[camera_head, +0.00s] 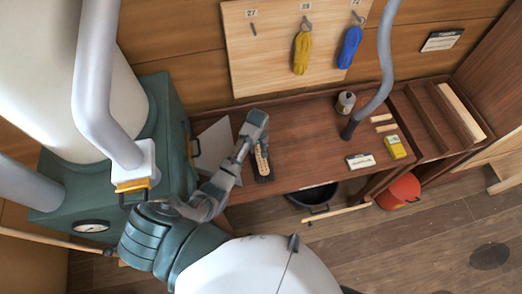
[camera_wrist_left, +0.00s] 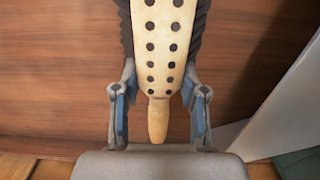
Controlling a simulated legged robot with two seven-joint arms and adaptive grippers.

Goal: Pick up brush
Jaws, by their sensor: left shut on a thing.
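The brush (camera_head: 263,163) has a pale wooden back with rows of dark dots, dark bristles and a short handle. It is at the front left part of the brown workbench (camera_head: 310,140). My left gripper (camera_head: 259,142) is at its handle end, shut on it. In the left wrist view the brush (camera_wrist_left: 162,45) lies between the two fingers (camera_wrist_left: 159,100), its handle towards the palm. Whether the brush touches the bench top is not clear. My right gripper is not in view.
A grey can (camera_head: 345,103), a grey hose (camera_head: 385,60), a yellow box (camera_head: 395,147) and a white label card (camera_head: 360,161) are to the right on the bench. A green cabinet (camera_head: 168,110) stands left. A black basin (camera_head: 313,195) and red bucket (camera_head: 400,191) are below.

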